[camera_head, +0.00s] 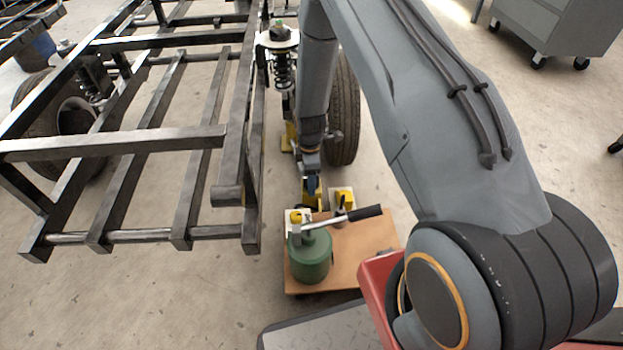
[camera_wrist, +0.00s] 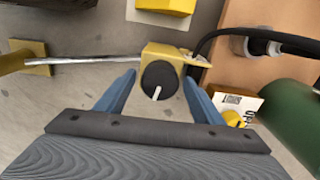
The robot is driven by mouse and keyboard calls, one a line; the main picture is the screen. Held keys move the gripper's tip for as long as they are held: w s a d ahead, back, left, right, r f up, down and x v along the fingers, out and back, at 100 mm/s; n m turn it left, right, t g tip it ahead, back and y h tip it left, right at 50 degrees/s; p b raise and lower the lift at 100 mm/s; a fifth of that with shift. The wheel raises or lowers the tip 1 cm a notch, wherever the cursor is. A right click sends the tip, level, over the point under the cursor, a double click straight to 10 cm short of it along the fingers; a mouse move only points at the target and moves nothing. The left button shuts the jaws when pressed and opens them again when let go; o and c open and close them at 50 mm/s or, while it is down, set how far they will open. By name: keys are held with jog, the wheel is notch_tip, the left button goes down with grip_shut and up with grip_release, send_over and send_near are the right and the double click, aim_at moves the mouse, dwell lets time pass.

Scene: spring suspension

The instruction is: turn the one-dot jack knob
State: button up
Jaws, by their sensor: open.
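In the wrist view a round black knob (camera_wrist: 159,80) with a white pointer line sits on a yellow bracket (camera_wrist: 165,51). The pointer slants down and slightly left. My gripper (camera_wrist: 159,85) is open, with one blue finger on each side of the knob. I cannot tell whether either finger touches it. No dot mark is readable on this knob. In the head view my gripper (camera_head: 311,184) points down behind the green cylinder (camera_head: 310,256) of the jack unit, and the knob is hidden there.
The green cylinder has a black-gripped lever (camera_head: 362,213) and stands on a brown board (camera_head: 353,255). A yellow part beside a white label (camera_wrist: 237,101) is close on the right in the wrist view. A metal rod (camera_wrist: 85,60) runs left from the bracket. A dark steel frame (camera_head: 150,142) stands left.

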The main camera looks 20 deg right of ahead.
jog(key=c, duration=1)
jog(key=shift+d, duration=0.25)
jog(key=shift+c, duration=0.2)
jog(key=shift+a, duration=0.2)
jog(key=shift+a+m, duration=0.2)
jog(key=shift+m, duration=0.1)
jog(key=shift+s+d, duration=0.2)
dwell(0.5)
jog(key=o, duration=1)
jog(key=shift+d, duration=0.1)
jog(key=shift+o, duration=0.2)
jog(key=shift+w, duration=0.1)
